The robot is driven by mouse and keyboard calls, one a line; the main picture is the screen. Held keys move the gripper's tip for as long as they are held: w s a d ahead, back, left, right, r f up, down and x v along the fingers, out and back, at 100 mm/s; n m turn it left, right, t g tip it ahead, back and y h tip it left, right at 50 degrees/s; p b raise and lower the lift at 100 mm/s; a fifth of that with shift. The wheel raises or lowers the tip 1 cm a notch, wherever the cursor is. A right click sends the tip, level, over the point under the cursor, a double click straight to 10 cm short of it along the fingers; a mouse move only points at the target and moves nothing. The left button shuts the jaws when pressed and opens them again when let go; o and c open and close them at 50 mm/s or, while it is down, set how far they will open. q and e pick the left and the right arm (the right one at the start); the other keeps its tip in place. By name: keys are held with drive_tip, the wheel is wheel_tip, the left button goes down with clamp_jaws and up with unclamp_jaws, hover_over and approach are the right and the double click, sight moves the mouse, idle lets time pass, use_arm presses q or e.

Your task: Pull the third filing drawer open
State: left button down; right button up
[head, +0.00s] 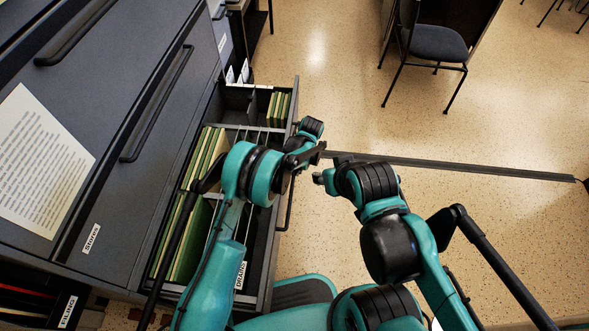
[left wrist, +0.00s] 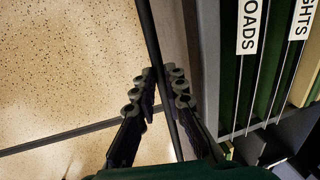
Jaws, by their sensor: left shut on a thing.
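The dark grey filing drawer (head: 267,240) stands pulled out from its cabinet, with green hanging folders (head: 190,232) inside. Its dark bar handle (head: 287,205) runs along the outside of the drawer front. My left gripper (head: 300,160) is at this handle. In the left wrist view its two black fingers (left wrist: 164,95) lie on either side of the handle bar (left wrist: 154,45) and are shut on it. Part of the handle is hidden behind my left arm in the head view.
The cabinet's other drawers (head: 185,75) above are closed, with bar handles and a paper sheet (head: 42,160) on one front. A dark strip (head: 450,165) crosses the speckled floor. A chair (head: 435,45) stands at the upper right. The floor between is clear.

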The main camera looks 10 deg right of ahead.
use_arm(q)
drive_tip(key=c, duration=1.6)
unclamp_jaws()
drive_tip(key=r, duration=0.4)
drive_tip(key=d+r, duration=0.1)
drive_tip(key=r, duration=0.3)
drive_tip(key=d+r, duration=0.1)
drive_tip(key=r, duration=0.2)
drive_tip(key=shift+s+d+r, duration=0.15)
drive_tip(key=shift+s+r, duration=0.25)
